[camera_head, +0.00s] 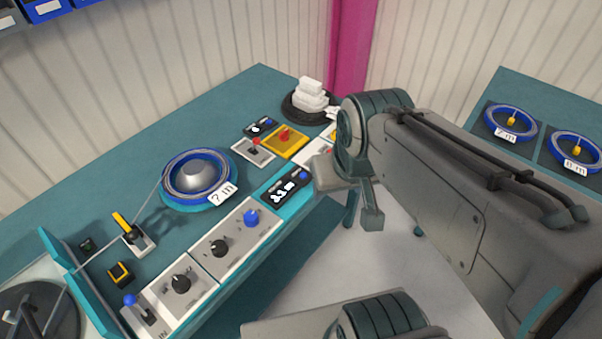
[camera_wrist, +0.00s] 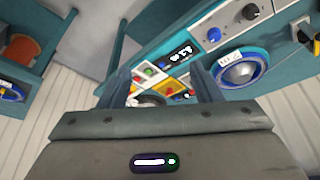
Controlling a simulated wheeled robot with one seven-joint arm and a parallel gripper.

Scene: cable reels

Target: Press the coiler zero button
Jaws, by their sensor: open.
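A black display (camera_head: 283,190) reading about 3.1 m is set in the bench's front edge, beside the coiler's blue reel (camera_head: 195,177). A small blue button (camera_head: 303,175) is at its far right end. In the wrist view the display (camera_wrist: 180,53) is upside down, and its blue button (camera_wrist: 162,64) is at its left end, close to the fingers. My gripper (camera_wrist: 161,72) is open and empty, fingers pointing at the bench. In the head view it is partly hidden behind my arm, right of the display. No contact with the button shows.
A control panel with a blue knob (camera_head: 251,217) and dark knobs (camera_head: 219,247) runs along the bench front. A yellow plate with a red control (camera_head: 286,140), a second small display (camera_head: 261,127) and a stack of white blocks (camera_head: 311,95) are farther back. Another bench (camera_head: 545,97) holds blue reels.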

